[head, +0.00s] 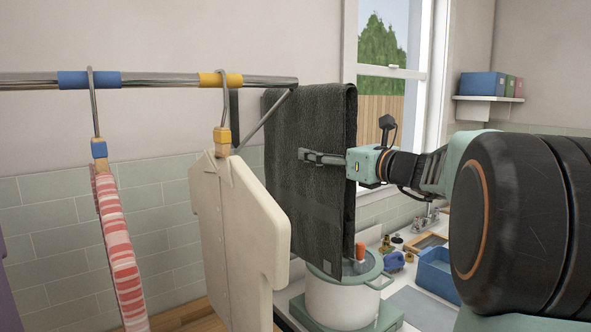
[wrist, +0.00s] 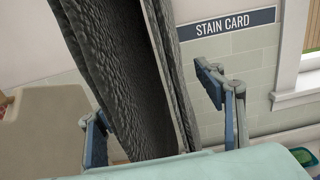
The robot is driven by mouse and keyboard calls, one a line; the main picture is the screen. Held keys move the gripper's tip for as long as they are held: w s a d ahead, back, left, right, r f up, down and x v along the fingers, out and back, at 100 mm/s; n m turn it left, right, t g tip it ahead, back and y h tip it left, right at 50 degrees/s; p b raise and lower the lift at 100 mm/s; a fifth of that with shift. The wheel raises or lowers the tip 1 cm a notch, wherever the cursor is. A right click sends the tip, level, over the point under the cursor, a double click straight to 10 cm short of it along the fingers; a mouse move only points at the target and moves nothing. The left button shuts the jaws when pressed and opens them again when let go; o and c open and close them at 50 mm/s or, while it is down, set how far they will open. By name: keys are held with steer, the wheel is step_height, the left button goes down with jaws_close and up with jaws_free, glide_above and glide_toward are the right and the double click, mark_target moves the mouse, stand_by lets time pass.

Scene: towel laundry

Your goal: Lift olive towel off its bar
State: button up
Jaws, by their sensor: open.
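The only towel in view is a dark grey towel (head: 305,190), looking more charcoal than olive. It hangs folded over a bar whose top is hidden by the cloth. In the wrist view the towel (wrist: 125,75) shows two hanging layers with a gap between them. My gripper (head: 308,157) is at the towel's right side in the head view, with one finger across its front face. In the wrist view my gripper (wrist: 152,106) is open, one finger on each side of the towel. I cannot tell whether either finger touches the cloth.
A metal rail (head: 140,82) at left carries a cream shirt (head: 240,235) and a red-striped garment (head: 122,250) on hangers. A white pot (head: 345,298) stands below the towel. A blue bin (head: 437,272) sits at right.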

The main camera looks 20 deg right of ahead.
steer(key=shift+w+a, duration=0.1)
steer(key=shift+w, duration=0.1)
jaws_close()
steer(key=shift+r, duration=0.2)
stand_by(0.4)
